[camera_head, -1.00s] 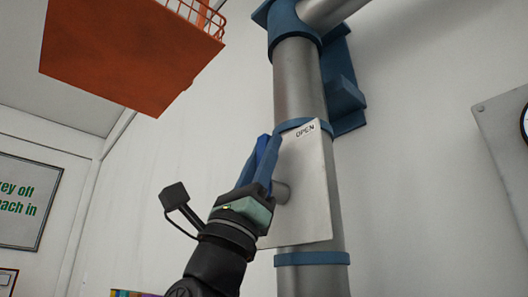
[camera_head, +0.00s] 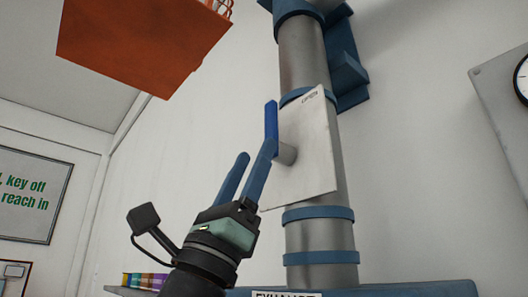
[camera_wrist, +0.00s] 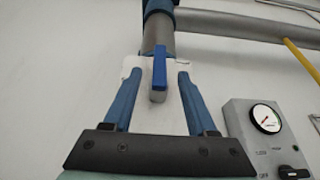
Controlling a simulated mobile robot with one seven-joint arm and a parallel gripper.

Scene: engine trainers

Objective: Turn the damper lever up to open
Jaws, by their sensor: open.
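The damper lever has a dark blue handle (camera_head: 271,117) that stands upright, on a grey hub (camera_head: 286,154) in front of a pale plate (camera_head: 308,165). The word OPEN is at the plate's top, and the handle points up. In the wrist view the handle (camera_wrist: 160,67) is upright, seen between the finger lines. My gripper (camera_head: 256,151) is open, below and left of the handle. Its fingers are spread and hold nothing. The right fingertip overlaps the handle's lower end in the head view; I cannot tell whether they touch.
The plate is on a vertical metal pipe (camera_head: 304,55) with blue bands. An orange box (camera_head: 140,45) hangs at upper left. A gauge panel (camera_wrist: 262,130) is to the right in the wrist view. A blue ledge (camera_head: 420,291) with an exhaust label runs below. White wall lies behind.

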